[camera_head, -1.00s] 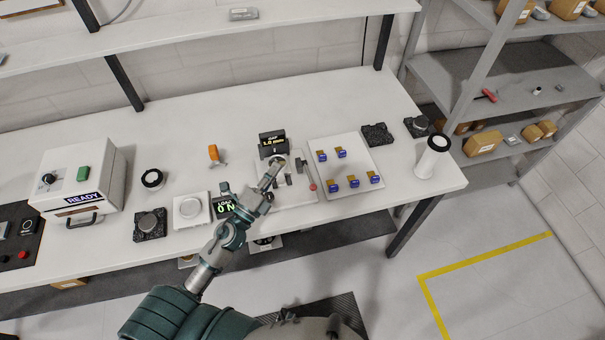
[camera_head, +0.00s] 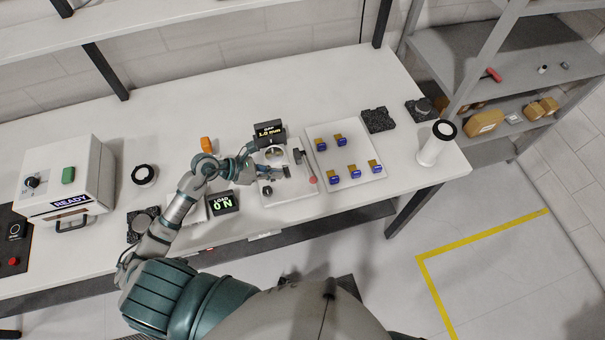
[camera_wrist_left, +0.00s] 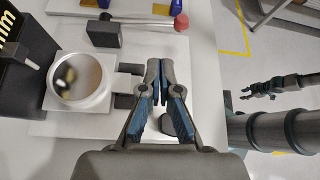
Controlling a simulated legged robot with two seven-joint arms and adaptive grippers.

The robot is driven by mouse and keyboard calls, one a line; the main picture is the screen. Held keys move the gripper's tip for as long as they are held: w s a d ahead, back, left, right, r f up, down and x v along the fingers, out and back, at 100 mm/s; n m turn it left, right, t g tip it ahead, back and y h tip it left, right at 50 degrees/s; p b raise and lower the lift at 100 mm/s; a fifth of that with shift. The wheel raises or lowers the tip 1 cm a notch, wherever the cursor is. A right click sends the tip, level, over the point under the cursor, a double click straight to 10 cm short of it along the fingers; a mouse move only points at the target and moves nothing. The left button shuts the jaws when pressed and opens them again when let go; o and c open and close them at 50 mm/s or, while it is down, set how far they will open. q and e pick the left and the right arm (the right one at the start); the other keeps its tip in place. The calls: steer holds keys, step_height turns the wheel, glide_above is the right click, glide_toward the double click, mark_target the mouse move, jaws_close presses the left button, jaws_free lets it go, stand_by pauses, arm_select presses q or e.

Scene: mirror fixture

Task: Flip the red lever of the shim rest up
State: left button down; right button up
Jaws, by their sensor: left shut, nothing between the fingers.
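The fixture's white base plate (camera_head: 293,189) stands on the bench. A round mirror mount (camera_wrist_left: 80,82) sits on it. The red-tipped lever (camera_head: 313,180) is low beside a dark block (camera_head: 298,156). In the left wrist view its rod runs from the block (camera_wrist_left: 105,32) to the red knob (camera_wrist_left: 181,22), lying nearly flat. My left gripper (camera_head: 287,172) is over the plate, between mount and lever, shut and empty. In the left wrist view its fingertips (camera_wrist_left: 160,66) are apart from the knob. A dark gripper (camera_wrist_left: 247,92), apparently my right, is at the right; its jaw state is unclear.
A gap display (camera_head: 269,133) stands behind the mount. A load display (camera_head: 224,203) is to the left. A white tray (camera_head: 352,181) with several blue-and-brown pieces lies to the right. A white cylinder (camera_head: 432,150) stands near the bench's right end. The back of the bench is mostly clear.

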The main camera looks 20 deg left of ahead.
mark_target(303, 180)
arm_select(q)
steer(key=p+x, duration=0.1)
steer(key=x, duration=0.7)
steer(key=shift+w+d+f+p, duration=0.2)
steer(key=shift+d+p, duration=0.05)
steer(key=shift+p, duration=0.05)
steer(key=shift+w+d+f, duration=0.25)
steer(key=shift+d+f, duration=0.1)
steer(key=shift+d, duration=0.15)
